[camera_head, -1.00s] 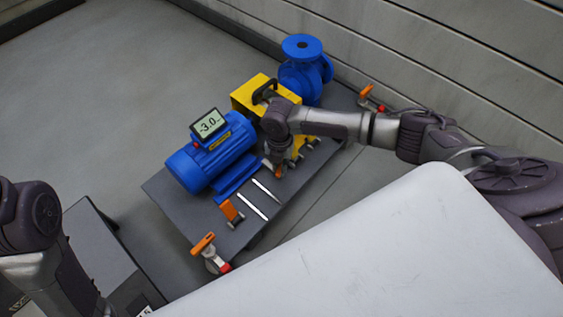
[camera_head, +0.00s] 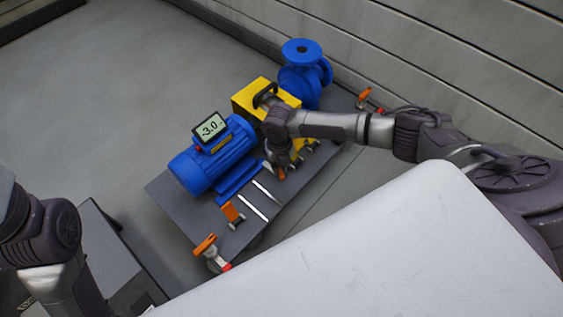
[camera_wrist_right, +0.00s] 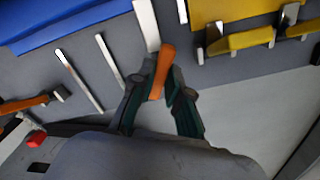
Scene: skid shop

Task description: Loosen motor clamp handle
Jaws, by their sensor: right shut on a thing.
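The blue motor (camera_head: 212,160) sits on the dark skid plate (camera_head: 172,205), with a display (camera_head: 210,128) reading -3.0 on top. My right gripper (camera_head: 281,170) is at the plate's near edge, right of the motor. In the right wrist view, my right gripper (camera_wrist_right: 163,88) is shut on an orange clamp handle (camera_wrist_right: 161,72), which stands between its two fingers. The arm partly hides this handle in the head view. Another orange handle (camera_head: 231,212) stands near the motor's front corner. The left arm shows at the lower left, but its gripper is out of view.
A yellow guard (camera_head: 252,96) and a blue pump (camera_head: 303,76) stand behind my right arm. Two pale strips (camera_head: 251,207) lie on the plate. Orange-handled corner clamps (camera_head: 205,246) stand at the plate's ends. A white surface (camera_head: 370,250) fills the lower right.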

